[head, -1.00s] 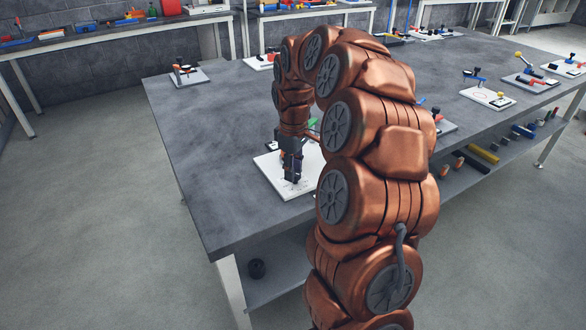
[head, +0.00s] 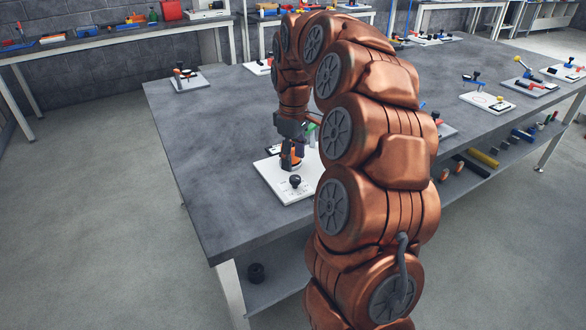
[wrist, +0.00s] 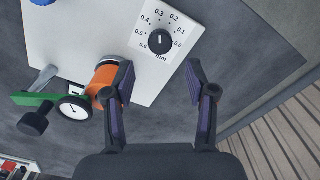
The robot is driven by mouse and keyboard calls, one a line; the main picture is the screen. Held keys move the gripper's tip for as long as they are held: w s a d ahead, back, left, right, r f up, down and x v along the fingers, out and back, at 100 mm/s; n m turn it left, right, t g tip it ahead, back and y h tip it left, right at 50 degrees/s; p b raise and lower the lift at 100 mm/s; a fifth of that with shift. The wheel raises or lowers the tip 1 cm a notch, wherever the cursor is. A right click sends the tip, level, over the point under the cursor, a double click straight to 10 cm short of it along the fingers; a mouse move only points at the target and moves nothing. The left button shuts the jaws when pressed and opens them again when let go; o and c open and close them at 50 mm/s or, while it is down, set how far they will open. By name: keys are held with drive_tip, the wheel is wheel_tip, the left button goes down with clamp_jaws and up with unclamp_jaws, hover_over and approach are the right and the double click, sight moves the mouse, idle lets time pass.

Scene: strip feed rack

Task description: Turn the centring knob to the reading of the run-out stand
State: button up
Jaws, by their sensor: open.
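The black centring knob (wrist: 160,41) sits on a white plate (wrist: 75,30) inside a printed scale from 0.0 to 0.6 mm. Its white mark seems to point up, about toward 0.3; it is too small to read exactly. The knob also shows in the head view (head: 295,181). A round dial gauge (wrist: 74,108) with a white face and dark needle is at left, beside an orange cylinder (wrist: 106,82); its figures are unreadable. My gripper (wrist: 159,82) is open and empty, apart from the knob. In the head view my gripper (head: 292,153) is behind the knob.
A green lever-like part (wrist: 35,100) and a dark knob (wrist: 34,123) lie left of the gauge. The grey bench (head: 220,150) is bare left of the plate. Another small fixture (head: 188,79) stands at the far left corner.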

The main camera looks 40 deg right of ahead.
sight(292, 178)
wheel_tip(292, 178, up, 6)
drive_tip(key=shift+r, duration=0.2)
idle(0.5)
drive_tip(key=s+a+r+p, duration=0.1)
drive_tip(key=s+a+p, duration=0.2)
drive_tip(key=s+a, duration=0.95)
drive_tip(key=s+a+f+m+g+p, duration=0.1)
drive_tip(key=s+a, duration=0.3)
drive_tip(key=s, duration=0.5)
drive_tip(key=s+a+f+m+p, duration=0.2)
drive_tip(key=s+a+f+m, duration=0.2)
drive_tip(key=s, duration=0.6)
drive_tip(key=shift+a+f+g, duration=0.2)
drive_tip(key=shift+f+g, duration=0.05)
drive_tip(key=shift+g, duration=0.15)
